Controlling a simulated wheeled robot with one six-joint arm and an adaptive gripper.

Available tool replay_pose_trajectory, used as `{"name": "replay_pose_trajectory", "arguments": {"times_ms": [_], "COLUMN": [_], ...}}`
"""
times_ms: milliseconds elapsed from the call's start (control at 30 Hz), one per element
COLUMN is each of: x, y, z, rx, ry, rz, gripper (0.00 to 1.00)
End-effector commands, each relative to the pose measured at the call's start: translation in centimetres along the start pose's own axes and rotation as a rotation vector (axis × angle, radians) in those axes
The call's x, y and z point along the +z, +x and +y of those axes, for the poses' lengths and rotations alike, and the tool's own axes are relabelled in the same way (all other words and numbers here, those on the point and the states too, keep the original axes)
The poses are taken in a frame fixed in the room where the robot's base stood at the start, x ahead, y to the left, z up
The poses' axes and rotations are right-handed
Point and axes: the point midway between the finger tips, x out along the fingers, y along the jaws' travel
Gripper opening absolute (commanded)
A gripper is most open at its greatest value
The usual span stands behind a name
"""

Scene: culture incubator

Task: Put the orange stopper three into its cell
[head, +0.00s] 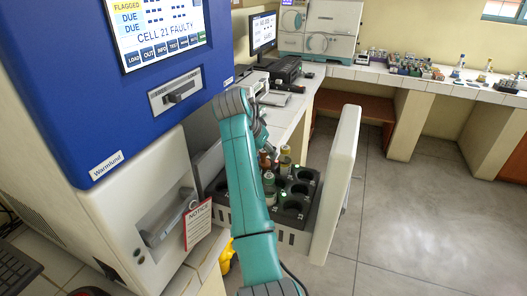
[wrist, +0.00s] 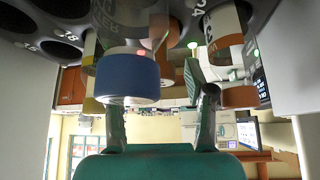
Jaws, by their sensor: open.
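The wrist view is upside down. The dark cell tray (head: 305,175) sits in the pulled-out drawer in the head view, with several vials and empty round cells. My gripper is mostly hidden behind my teal arm there.
The drawer's pale front panel (head: 338,185) stands upright to the right of the tray. The blue incubator (head: 95,110) fills the left, its screen reading "CELL 21 FAULTY". A red-bordered notice (head: 198,223) hangs on its handle. Clear floor lies to the right.

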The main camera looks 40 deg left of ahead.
Motion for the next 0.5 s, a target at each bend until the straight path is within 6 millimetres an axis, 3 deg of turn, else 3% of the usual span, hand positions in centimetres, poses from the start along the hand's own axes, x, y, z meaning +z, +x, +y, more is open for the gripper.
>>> {"name": "replay_pose_trajectory", "arguments": {"times_ms": [167, 500], "x": [-0.1, 0.0], "y": [-2.3, -9.0], "z": [-0.1, -0.1], "rx": [-0.003, -0.003], "ry": [0.000, 0.000], "rz": [0.003, 0.003], "gripper": [0.54, 0.54]}}
